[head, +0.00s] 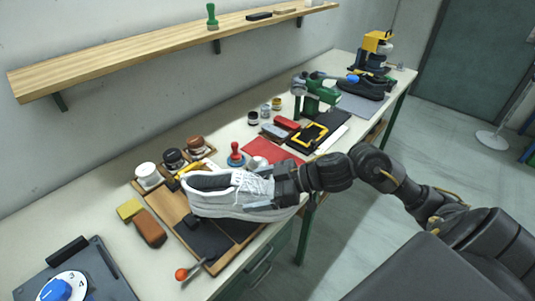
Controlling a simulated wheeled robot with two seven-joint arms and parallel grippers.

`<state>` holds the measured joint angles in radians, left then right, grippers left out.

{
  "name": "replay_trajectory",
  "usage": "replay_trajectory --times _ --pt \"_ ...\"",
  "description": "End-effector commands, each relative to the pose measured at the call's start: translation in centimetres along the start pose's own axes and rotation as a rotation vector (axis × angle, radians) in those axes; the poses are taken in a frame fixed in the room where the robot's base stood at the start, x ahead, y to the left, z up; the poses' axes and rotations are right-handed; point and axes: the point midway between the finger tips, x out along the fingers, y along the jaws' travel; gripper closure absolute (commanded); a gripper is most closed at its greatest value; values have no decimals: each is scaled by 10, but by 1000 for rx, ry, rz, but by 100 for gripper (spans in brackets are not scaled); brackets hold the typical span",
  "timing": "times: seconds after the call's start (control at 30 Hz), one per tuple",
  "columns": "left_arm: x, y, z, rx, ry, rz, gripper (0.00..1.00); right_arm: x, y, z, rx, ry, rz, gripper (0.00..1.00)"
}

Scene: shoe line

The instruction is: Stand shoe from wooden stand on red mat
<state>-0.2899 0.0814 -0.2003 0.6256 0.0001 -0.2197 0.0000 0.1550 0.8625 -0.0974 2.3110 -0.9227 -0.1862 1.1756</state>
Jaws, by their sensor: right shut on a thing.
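My left gripper is not in view.
A red-knobbed tool (235,156) stands at the mat's left edge. Jars (148,175), a brown block (150,228) and a yellow sponge (129,209) are to the left. A green clamp machine (316,92) and a black shoe (362,88) are farther back. A wooden shelf (150,52) hangs above.

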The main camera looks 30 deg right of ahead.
Motion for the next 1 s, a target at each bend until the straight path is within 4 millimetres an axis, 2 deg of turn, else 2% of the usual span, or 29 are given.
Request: replay_trajectory --times 0.1,0.23,0.4,0.5,0.63,0.77,0.87,1.0 --pt "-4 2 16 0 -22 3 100 -16 23 3 48 -9 116 45" --pt "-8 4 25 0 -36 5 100 -48 62 7 133 -17 321 45" --pt "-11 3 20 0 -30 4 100 -88 102 9 226 -9 549 45" --pt "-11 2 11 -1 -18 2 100 -102 113 9 255 -3 620 45" --pt "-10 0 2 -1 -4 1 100 -108 118 9 265 1 647 45" --pt "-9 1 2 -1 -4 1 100 -105 128 13 268 3 647 45" --pt "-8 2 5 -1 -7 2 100 -102 148 21 270 4 647 45" --pt "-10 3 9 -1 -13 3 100 -95 185 35 270 3 647 45"
